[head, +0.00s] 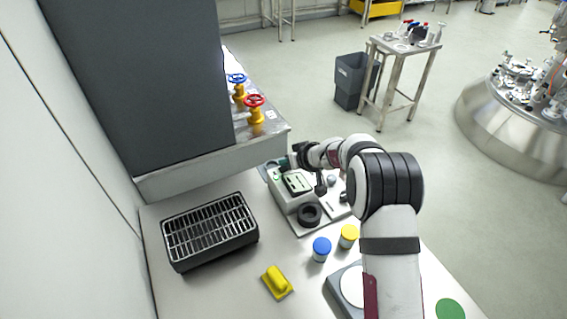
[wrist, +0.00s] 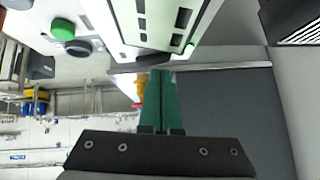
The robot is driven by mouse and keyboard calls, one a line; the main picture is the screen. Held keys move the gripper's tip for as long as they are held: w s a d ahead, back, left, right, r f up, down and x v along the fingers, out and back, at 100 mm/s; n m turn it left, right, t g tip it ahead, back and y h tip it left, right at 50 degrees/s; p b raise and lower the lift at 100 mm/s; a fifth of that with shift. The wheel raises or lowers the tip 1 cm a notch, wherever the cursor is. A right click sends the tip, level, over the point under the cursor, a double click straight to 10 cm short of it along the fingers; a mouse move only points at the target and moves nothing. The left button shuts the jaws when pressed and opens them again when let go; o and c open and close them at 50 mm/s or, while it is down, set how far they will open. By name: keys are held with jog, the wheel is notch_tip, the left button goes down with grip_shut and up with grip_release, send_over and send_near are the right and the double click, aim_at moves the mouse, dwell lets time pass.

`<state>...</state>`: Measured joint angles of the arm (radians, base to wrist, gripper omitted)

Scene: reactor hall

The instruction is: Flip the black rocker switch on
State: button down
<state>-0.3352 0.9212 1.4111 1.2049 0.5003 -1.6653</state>
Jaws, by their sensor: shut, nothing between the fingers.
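A white instrument (head: 298,183) with a dark-framed display stands on the bench in the head view. Its panel (wrist: 130,25) fills the top of the wrist view, with dark rectangles and a small lit green spot. I cannot make out the black rocker switch for certain in either view. My gripper (wrist: 160,74) has green fingers pressed together, empty, with tips near the panel's lower edge. In the head view my gripper (head: 284,161) is at the instrument's far side; contact cannot be told.
A black rack (head: 210,232) stands at left. A black ring (head: 309,215), blue-lidded jar (head: 321,249), yellow-lidded jar (head: 348,236) and yellow block (head: 277,282) are at the front. Red (head: 255,108) and blue (head: 238,88) valves stand on the ledge behind.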

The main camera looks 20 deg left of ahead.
aim_at(284, 170)
jog(key=r, duration=0.4)
jog(key=shift+s+a, duration=0.2)
jog(key=shift+a, duration=0.05)
jog(key=s+a+v, duration=0.1)
jog(key=v, duration=0.8)
jog(key=shift+s+r, duration=0.3)
jog(key=shift+s, duration=0.25)
jog(key=s+d+r+m+g+h, duration=0.1)
jog(key=s+d+r+m+g, duration=0.15)
jog(key=s+d, duration=0.45)
jog(key=s+d+r+m+g+h, duration=0.1)
jog(key=s+d+r+m, duration=0.25)
jog(key=s, duration=0.75)
jog(key=s+d+f+m+g+h, duration=0.1)
jog(key=s+d+m, duration=0.3)
jog(key=s, duration=0.5)
jog(key=s+d+f+m+g+h, duration=0.1)
jog(key=s+d+f+m+h, duration=0.1)
jog(key=s+d, duration=0.5)
jog(key=shift+s+f+m+h, duration=0.3)
jog(key=shift+s+f+m, duration=0.2)
jog(key=shift+s+m, duration=0.4)
